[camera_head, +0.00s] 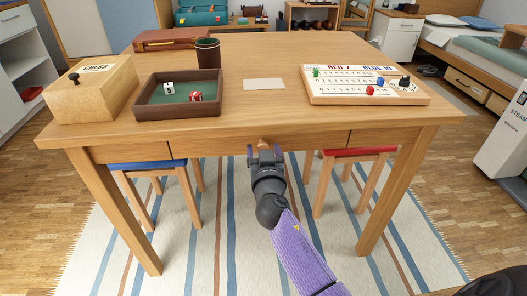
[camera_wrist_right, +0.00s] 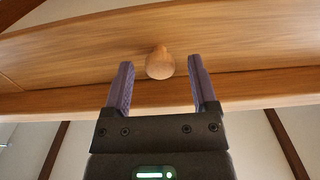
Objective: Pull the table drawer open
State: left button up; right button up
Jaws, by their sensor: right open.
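The wooden table (camera_head: 232,115) stands in front of me. Its drawer front (camera_head: 222,144) is under the tabletop and looks flush with the frame. The round wooden knob (camera_head: 263,142) is at the middle of the drawer front; in the right wrist view the knob (camera_wrist_right: 160,64) shows between the finger tips. My right gripper (camera_head: 264,151) is at the knob, and in the right wrist view it (camera_wrist_right: 161,78) is open, with one finger on each side and visible gaps to the knob. My left gripper is not in view.
On the tabletop are a chess box (camera_head: 92,92), a dice tray (camera_head: 178,111), a dark cup (camera_head: 208,54), a white card (camera_head: 264,84) and a score board (camera_head: 330,97). A blue stool (camera_head: 147,165) and a red stool (camera_head: 358,153) stand under the table.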

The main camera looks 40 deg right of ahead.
grip_shut()
dwell(0.9)
dwell(0.4)
